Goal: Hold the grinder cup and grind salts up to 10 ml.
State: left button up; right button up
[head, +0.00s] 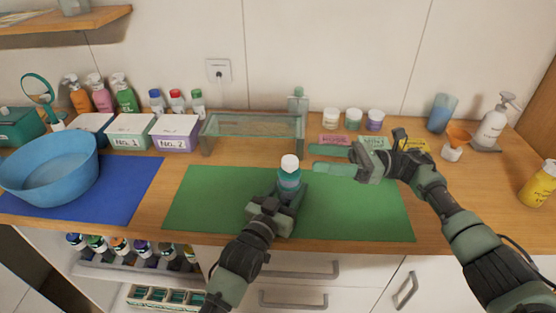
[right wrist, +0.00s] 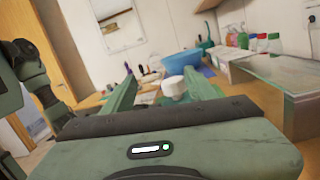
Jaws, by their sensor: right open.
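The grinder cup (head: 289,182), teal with a white cap, stands upright over the green mat (head: 370,218). My left gripper (head: 287,195) is around its lower part, with the fingers closed against it; the cup's base is hidden. My right gripper (head: 318,159) is open and empty to the right of the cup, with its fingers pointing left toward the cap. In the right wrist view the cup's white cap (right wrist: 180,87) shows between the open fingers, apparently beyond the fingertips.
A glass-topped stand (head: 250,124) is behind the cup. Small jars (head: 353,119) and colored cards stand at the back right. Labeled boxes (head: 131,131), a blue bowl (head: 48,170) and a blue mat (head: 120,200) are at the left. The green mat's right part is clear.

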jog(key=w+d+f+n+h, duration=0.1)
jog(key=d+f, duration=0.1)
send_over(278, 183)
jog(key=shift+w+t+h, duration=0.25)
jog(key=shift+t+h, duration=0.05)
jog(key=shift+t, duration=0.1)
grip_shut()
